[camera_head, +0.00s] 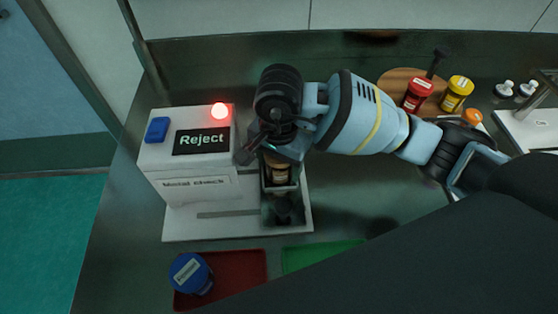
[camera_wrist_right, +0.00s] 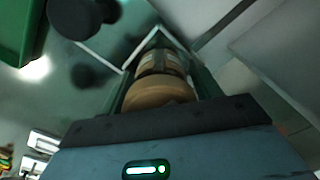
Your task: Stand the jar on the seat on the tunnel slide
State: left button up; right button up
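The jar (camera_head: 280,172), with a tan-brown lid and a pale label, is between the fingers of my right gripper (camera_head: 281,180). In the right wrist view the jar (camera_wrist_right: 160,92) fills the gap between the dark fingers, which appear shut on it. The gripper is just right of the white metal check machine (camera_head: 190,190), over the right part of its base plate. The slide's slot (camera_head: 228,213) shows in the plate. The seat is largely hidden by the gripper and jar, and I cannot tell whether the jar touches it. My left gripper is out of view.
The machine's screen reads "Reject" (camera_head: 202,140), with a red lamp (camera_head: 219,111) lit. A blue-lidded jar (camera_head: 191,273) stands in the red tray (camera_head: 245,270). A green tray (camera_head: 310,256) lies beside it. Red (camera_head: 417,94) and yellow (camera_head: 456,94) jars stand at the back right.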

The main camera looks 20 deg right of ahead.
jog(key=shift+o, duration=0.9)
notch_tip(320, 180, up, 12)
jog(key=shift+r+p, duration=0.2)
jog(key=shift+p, duration=0.25)
